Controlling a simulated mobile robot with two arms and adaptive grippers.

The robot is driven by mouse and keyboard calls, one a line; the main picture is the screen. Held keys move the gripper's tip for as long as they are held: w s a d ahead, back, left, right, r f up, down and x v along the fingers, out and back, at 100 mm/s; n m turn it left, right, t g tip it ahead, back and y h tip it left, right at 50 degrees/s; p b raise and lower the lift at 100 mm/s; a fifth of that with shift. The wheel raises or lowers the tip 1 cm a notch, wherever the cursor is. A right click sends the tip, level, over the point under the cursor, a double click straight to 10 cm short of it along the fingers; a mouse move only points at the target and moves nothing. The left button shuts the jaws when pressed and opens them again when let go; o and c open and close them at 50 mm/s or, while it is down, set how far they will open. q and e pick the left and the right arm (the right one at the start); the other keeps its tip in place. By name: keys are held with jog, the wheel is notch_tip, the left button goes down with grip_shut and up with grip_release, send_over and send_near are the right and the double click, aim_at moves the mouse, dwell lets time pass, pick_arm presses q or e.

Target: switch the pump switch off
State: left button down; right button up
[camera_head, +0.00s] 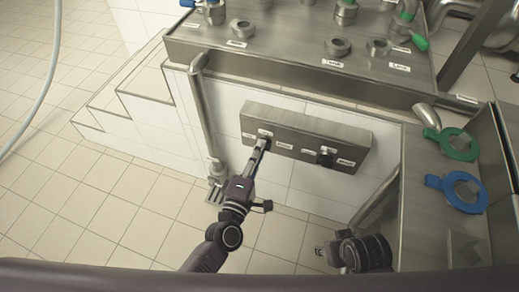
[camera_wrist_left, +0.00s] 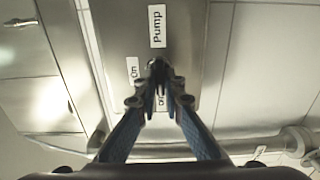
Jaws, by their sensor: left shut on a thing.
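The grey steel switch box (camera_head: 305,125) is fixed to the white tiled wall below the steel platform. The pump switch (camera_wrist_left: 157,65) is a small dark knob on its left part, beneath the Pump label (camera_wrist_left: 157,26). The On label (camera_wrist_left: 133,68) and the Off label (camera_wrist_left: 160,103) are beside it. My left gripper (camera_head: 265,143) reaches up to the box; its fingertips (camera_wrist_left: 157,80) meet around the knob and hide most of it. Which way the knob points cannot be told. My right gripper (camera_head: 325,252) is low, away from the box; its fingers are unclear.
A second dark switch (camera_head: 326,156) is on the right part of the box. A vertical steel pipe (camera_head: 206,120) runs left of the box. Green (camera_head: 459,145) and blue (camera_head: 465,192) ring clamps are at the right. The tiled floor (camera_head: 110,215) at the left is clear.

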dwell(0.3)
pick_arm(q)
jog(key=c, duration=2)
grip_release()
jog(key=shift+c, duration=0.2)
jog(key=shift+s, duration=0.1)
jog(key=v, duration=1.2)
